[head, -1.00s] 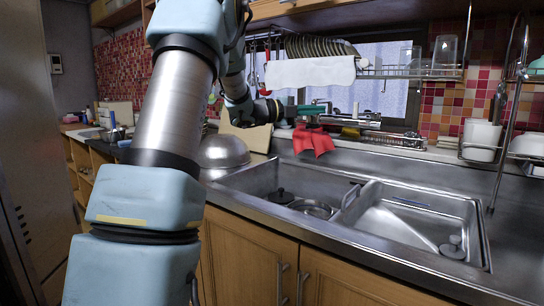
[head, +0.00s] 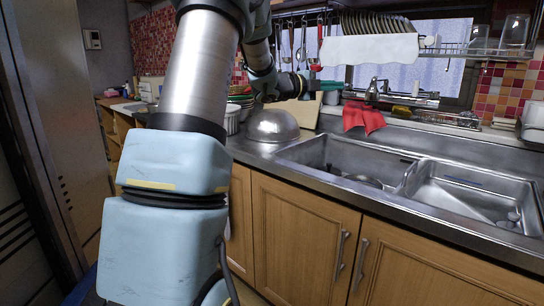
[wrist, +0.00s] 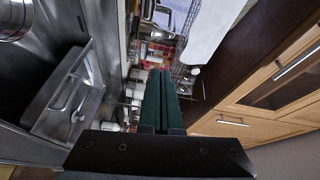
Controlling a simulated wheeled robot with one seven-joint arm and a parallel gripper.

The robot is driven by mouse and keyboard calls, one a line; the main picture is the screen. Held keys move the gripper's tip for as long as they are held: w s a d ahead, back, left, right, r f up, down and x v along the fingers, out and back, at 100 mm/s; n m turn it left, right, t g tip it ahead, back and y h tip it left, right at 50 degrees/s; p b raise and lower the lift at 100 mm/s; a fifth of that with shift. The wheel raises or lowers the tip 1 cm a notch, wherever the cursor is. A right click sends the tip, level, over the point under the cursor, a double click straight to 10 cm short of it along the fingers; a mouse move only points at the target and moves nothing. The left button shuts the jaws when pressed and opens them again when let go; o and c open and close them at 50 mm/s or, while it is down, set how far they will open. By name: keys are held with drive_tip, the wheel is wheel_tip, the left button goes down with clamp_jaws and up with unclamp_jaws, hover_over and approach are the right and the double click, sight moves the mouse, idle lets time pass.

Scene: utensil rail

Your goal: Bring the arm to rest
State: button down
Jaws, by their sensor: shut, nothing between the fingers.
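My gripper (head: 328,86) is at the end of my raised arm, in front of the hanging utensils and above the counter behind the steel bowl. In the wrist view my gripper (wrist: 160,76) shows its two dark green fingers side by side, shut with nothing between them. Several ladles and other utensils (head: 300,50) hang from the rail at the back, left of the dish rack. My arm hides part of the wall and the rail's left end.
An upturned steel bowl (head: 272,126) stands on the counter below my gripper. A red cloth (head: 362,117) hangs at the sink's back edge. The double sink (head: 330,152) is at the right. A white towel (head: 368,48) hangs from the rack. Wooden cabinets (head: 303,222) are below.

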drive_tip(key=w+a+f+n+t+y+p, duration=0.25)
drive_tip(key=a+n+t+y, duration=0.25)
drive_tip(key=a+n+y, duration=0.35)
drive_tip(key=s+a+f+n+g+y+p, duration=0.25)
drive_tip(key=s+a+f+n+y, duration=0.25)
drive_tip(key=s+a+f+n, duration=0.45)
drive_tip(key=s+a+f+n+g+p, duration=0.1)
drive_tip(key=s+a+f+n+g, duration=0.1)
drive_tip(key=s, duration=0.5)
drive_tip(key=s+a+f+n+g+y+p, duration=0.1)
drive_tip(key=s+a+f+n+g, duration=0.1)
drive_tip(key=s+n, duration=0.3)
drive_tip(key=s+a+f+n+g+y+p, duration=0.1)
drive_tip(key=s+a+f+n+g, duration=0.1)
drive_tip(key=s, duration=0.9)
drive_tip(key=shift+s+a+n+g, duration=0.2)
drive_tip(key=shift+a+n+g, duration=0.4)
drive_tip(key=shift+n+g, duration=0.35)
